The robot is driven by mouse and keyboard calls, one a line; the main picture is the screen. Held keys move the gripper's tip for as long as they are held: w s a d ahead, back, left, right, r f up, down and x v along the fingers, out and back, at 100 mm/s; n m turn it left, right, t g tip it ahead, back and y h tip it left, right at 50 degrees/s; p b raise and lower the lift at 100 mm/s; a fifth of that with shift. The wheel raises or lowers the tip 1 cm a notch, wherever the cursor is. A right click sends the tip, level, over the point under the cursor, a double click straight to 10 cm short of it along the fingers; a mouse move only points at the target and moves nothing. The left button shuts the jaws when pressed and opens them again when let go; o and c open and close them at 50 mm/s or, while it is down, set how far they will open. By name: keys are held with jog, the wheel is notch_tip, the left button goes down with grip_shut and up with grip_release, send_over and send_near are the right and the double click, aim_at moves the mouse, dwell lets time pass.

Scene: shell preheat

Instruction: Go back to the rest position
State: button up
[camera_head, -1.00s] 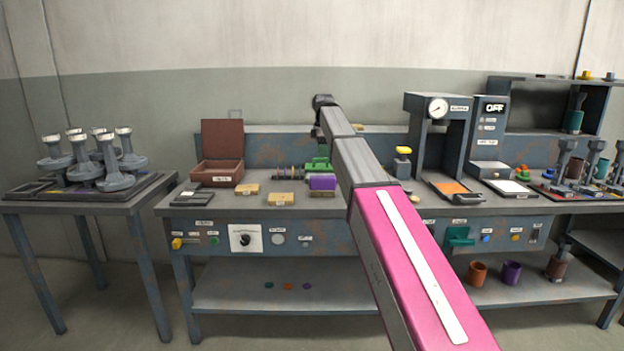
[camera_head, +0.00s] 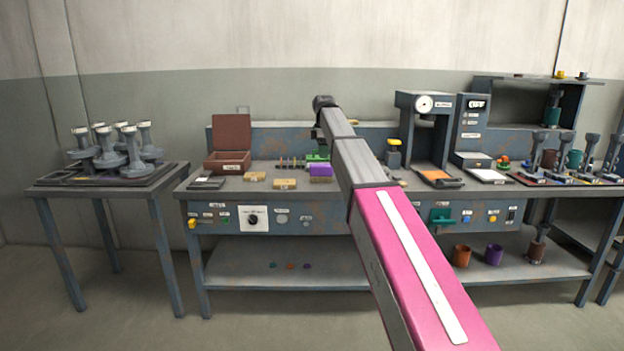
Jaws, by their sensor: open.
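My arm reaches forward from the lower right of the head view, over the middle of the workbench (camera_head: 330,252). Its pink link and grey forearm end in a dark joint in front of the bench's back panel. My gripper's fingers do not show; they are hidden beyond or below that end. Nothing held can be seen.
A side table (camera_head: 48,192) with several grey funnel-like pieces stands left. The bench bears an open brown box (camera_head: 228,162), a purple block (camera_head: 321,170), a gauge press (camera_head: 424,103) and a shelf unit (camera_head: 520,82) at right. Bare floor lies in front.

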jog(key=s+d+f+m, duration=0.3)
jog(key=s+f, duration=0.2)
jog(key=f, duration=0.4)
jog(key=s+d+f+m, duration=0.3)
jog(key=s+f, duration=0.1)
jog(key=f, duration=0.5)
jog(key=s+d+f+m, duration=0.3)
jog(key=s+f, duration=0.2)
jog(key=f, duration=0.4)
jog(key=s+d+f+m, duration=0.2)
jog(key=s+f+m, duration=0.2)
jog(key=s+f, duration=0.4)
jog(key=s+d+f+m, duration=0.3)
jog(key=s+f+m, duration=0.2)
jog(key=s+f, duration=0.3)
jog(key=s, duration=0.4)
jog(key=shift+s+d+f, duration=0.25)
jog(key=shift+s+d, duration=0.05)
jog(key=shift+d, duration=0.05)
